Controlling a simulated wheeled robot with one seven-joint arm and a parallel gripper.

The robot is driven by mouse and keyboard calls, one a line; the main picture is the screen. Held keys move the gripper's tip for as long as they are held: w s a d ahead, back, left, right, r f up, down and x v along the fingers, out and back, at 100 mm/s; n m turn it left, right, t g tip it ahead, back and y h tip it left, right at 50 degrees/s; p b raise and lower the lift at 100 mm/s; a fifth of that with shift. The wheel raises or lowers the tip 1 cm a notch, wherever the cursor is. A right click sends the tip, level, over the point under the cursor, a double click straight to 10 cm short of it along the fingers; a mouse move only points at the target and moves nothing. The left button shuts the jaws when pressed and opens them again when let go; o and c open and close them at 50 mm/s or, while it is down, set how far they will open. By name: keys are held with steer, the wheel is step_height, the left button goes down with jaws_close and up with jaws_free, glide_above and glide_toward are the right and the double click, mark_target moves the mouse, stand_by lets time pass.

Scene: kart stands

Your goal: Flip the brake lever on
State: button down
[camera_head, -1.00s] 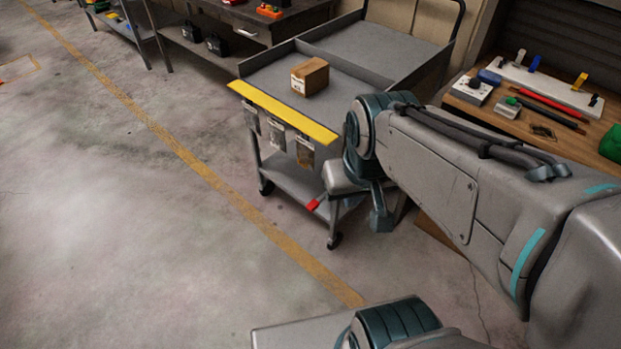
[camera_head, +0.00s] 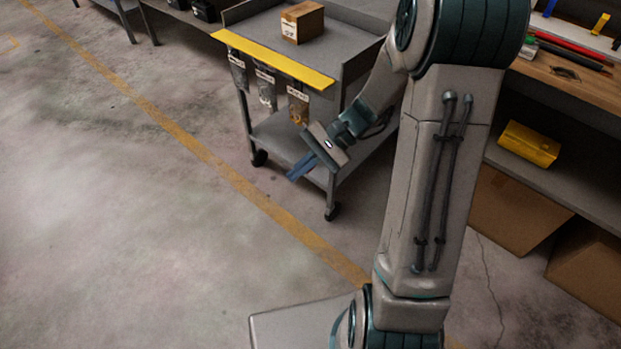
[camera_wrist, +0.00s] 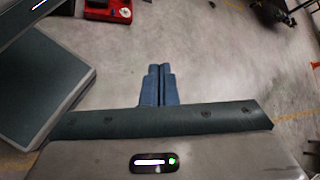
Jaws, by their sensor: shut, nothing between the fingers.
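No brake lever can be made out for certain. Three small labelled fittings hang under the cart's yellow front edge: a left one (camera_head: 238,74), a middle one (camera_head: 266,89) and a right one (camera_head: 298,104); their labels are too small to read. My gripper (camera_head: 293,176) is shut and empty, in front of the cart's lower shelf, below the right fitting, with its blue fingers pointing down and left. In the wrist view its fingers (camera_wrist: 160,72) lie side by side over bare floor. I cannot tell whether it touches the cart.
The grey cart (camera_head: 355,68) carries a cardboard box (camera_head: 302,22) on top. At right a workbench (camera_head: 562,82) has a yellow case (camera_head: 529,143) beneath it. A red object (camera_wrist: 108,11) shows at the top of the wrist view. Floor to the left is clear.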

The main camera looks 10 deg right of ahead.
steer(key=w+d+f+m+t+y+b, duration=0.2)
steer(key=w+f+m+t+y+b, duration=0.25)
steer(key=f, duration=0.55)
steer(key=w+d+f+m+t+y+b, duration=0.25)
steer(key=w+f+m+b, duration=0.35)
steer(key=f, duration=0.4)
steer(key=w+d+f+m+t+h+b, duration=0.2)
steer(key=d+f+m+t, duration=0.3)
steer(key=f, duration=0.4)
steer(key=w+d+f+m+t+h+b, duration=0.2)
steer(key=d+f+m+t+h+b, duration=0.1)
steer(key=f+t, duration=0.4)
step_height(320, 180, down, 3)
steer(key=shift+w+d+m, duration=0.3)
steer(key=shift+d+m, duration=0.55)
steer(key=w+a+r+b, duration=0.3)
steer(key=w+a+r, duration=0.2)
steer(key=w+r, duration=0.1)
steer(key=shift+w+a+r+b, duration=0.2)
steer(key=shift+w+a+b, duration=0.15)
steer(key=shift+w, duration=0.55)
steer(key=shift+r, duration=0.15)
